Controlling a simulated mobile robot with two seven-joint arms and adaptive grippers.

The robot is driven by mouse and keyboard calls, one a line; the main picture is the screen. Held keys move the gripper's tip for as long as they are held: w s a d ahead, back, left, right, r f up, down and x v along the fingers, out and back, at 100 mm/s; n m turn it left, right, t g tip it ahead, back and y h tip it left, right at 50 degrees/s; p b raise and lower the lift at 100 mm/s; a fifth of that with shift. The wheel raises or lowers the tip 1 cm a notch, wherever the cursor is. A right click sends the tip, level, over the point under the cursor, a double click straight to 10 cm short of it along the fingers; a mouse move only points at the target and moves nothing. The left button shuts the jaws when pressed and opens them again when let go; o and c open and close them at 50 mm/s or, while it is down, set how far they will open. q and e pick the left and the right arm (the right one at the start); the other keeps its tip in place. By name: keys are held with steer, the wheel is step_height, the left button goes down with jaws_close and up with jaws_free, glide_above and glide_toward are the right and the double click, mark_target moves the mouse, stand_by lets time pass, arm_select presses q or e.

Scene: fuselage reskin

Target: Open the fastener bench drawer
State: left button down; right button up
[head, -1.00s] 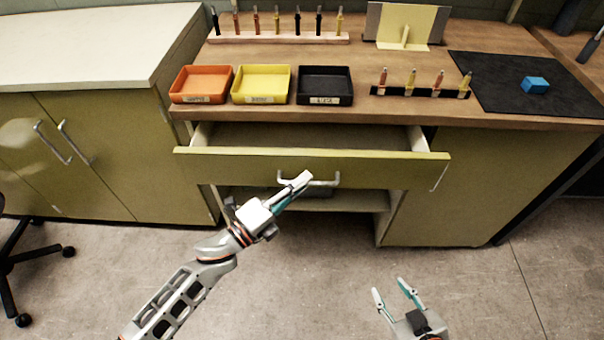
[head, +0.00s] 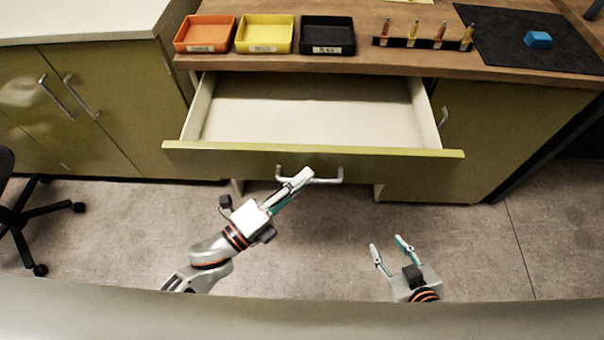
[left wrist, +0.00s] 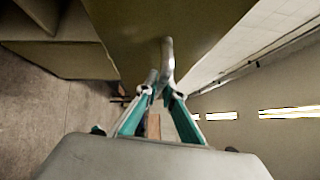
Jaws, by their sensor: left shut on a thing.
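The fastener bench drawer (head: 390,165) is pulled well out, and its pale inside is bare. Its metal bar handle (head: 328,180) is on the front panel. My left gripper (head: 301,180) is shut on the handle near its left end. In the left wrist view the handle (left wrist: 167,60) runs between the fingertips of the left gripper (left wrist: 158,88). My right gripper (head: 388,250) is open and empty, low over the floor in front of the bench, apart from the drawer.
On the bench top (head: 420,65) stand an orange tray (head: 204,46), a yellow tray (head: 264,46), a black tray (head: 328,48) and a fastener rack (head: 420,43). A blue block (head: 538,40) lies on a black mat (head: 500,50). A chair (head: 40,215) is at left.

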steer(key=shift+s+f, duration=0.1)
steer(key=shift+s, duration=0.05)
arm_select(q)
steer(key=c, duration=2.4)
jaws_free()
steer(key=shift+c, duration=0.2)
arm_select(e)
steer(key=shift+s, duration=0.15)
steer(key=shift+f, duration=0.1)
arm_select(q)
steer(key=v, duration=1.2)
steer(key=shift+f, duration=0.1)
